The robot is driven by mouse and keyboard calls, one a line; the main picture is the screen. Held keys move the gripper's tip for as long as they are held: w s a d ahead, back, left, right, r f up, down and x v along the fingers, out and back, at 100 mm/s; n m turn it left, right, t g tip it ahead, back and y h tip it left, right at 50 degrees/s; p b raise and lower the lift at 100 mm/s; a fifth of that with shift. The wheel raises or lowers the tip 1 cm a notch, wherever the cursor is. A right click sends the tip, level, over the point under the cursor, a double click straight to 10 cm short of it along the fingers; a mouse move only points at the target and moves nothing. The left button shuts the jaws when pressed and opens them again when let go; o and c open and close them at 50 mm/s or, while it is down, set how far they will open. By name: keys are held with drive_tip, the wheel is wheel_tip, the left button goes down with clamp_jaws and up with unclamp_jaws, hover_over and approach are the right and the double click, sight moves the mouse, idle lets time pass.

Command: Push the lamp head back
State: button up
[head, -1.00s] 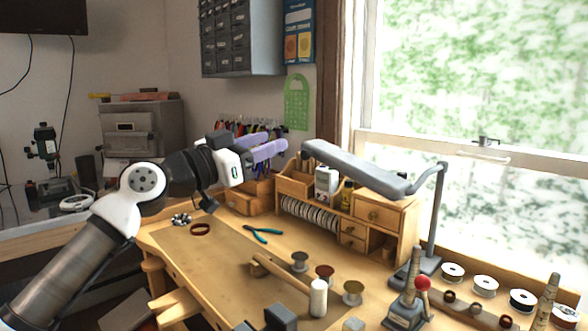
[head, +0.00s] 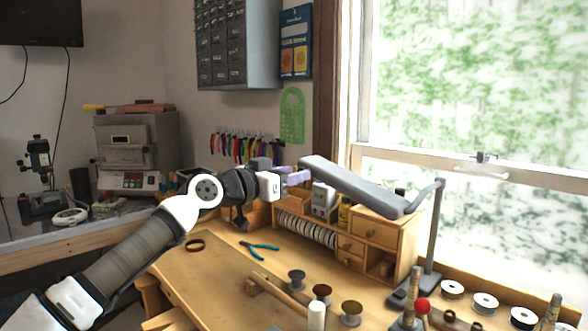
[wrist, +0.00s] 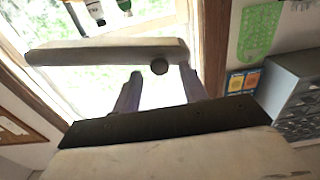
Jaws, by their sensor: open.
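The lamp head (head: 355,184) is a long grey bar, tilted down to the right, joined to a grey upright post (head: 432,240) on the bench. In the wrist view, the lamp head (wrist: 105,51) lies across the picture beyond my fingers, with a dark round knob under its right part. My gripper (head: 300,177) is open, with purple fingers, beside the left end of the lamp head. In the wrist view, my gripper (wrist: 160,92) shows its two fingers apart with nothing between them. I cannot tell whether a fingertip touches the lamp head.
A wooden drawer organizer (head: 365,228) stands behind and below the lamp head. Pliers (head: 259,251), a hammer (head: 275,294) and several spools lie on the bench. A grey drawer cabinet (head: 237,42) hangs on the wall. The window is at the right.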

drive_tip(key=shift+w+d, duration=0.45)
clamp_jaws()
